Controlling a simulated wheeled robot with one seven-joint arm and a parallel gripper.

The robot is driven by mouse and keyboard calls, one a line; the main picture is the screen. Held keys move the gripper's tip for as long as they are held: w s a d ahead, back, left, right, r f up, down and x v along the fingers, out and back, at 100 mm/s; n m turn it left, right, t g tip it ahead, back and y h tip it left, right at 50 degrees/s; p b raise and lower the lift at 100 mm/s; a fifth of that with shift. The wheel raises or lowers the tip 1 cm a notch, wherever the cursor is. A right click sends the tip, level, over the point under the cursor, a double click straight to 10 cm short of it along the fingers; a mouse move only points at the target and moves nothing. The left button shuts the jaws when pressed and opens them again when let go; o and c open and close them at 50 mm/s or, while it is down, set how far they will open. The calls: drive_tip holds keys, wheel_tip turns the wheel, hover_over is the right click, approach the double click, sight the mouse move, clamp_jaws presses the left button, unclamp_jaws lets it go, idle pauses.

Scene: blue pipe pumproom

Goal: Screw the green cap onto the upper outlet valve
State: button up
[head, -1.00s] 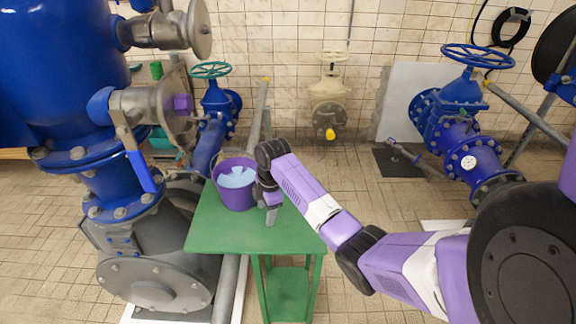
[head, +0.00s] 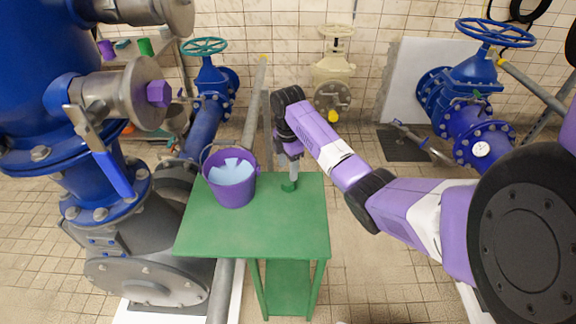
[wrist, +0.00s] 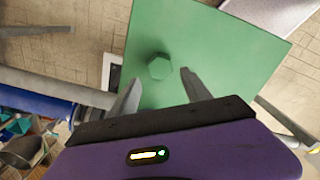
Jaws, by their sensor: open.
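The green cap (head: 288,186) is a small hexagonal piece on the green table, near its back right corner. In the wrist view the cap (wrist: 160,67) lies just beyond and between my fingertips. My gripper (head: 291,179) points down over the cap; in the wrist view its fingers (wrist: 160,77) are apart with nothing between them. Whether they touch the cap cannot be told. At the left, the upper steel outlet valve (head: 168,14) is partly cut off by the top edge, and I see no cap on it. The steel outlet below (head: 112,98) carries a purple hexagonal cap (head: 158,94).
A purple bucket (head: 232,186) with light blue contents stands on the green table (head: 250,238), left of my gripper. The table's front is clear. Blue pipework (head: 35,60) crowds the left side; a blue valve (head: 470,85) stands at the right.

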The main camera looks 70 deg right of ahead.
sight(288, 181)
wheel_tip(288, 181, down, 8)
drive_tip(key=b, duration=0.4)
drive_tip(key=shift+b, duration=0.35)
drive_tip(key=shift+s+a+f, duration=0.15)
drive_tip(key=shift+a+f, duration=0.05)
drive_tip(key=shift+f, duration=0.2)
clamp_jaws()
wheel_tip(288, 181, up, 6)
drive_tip(key=p, duration=0.5)
drive_tip(key=shift+d+r, duration=0.15)
drive_tip(key=shift+r, duration=0.05)
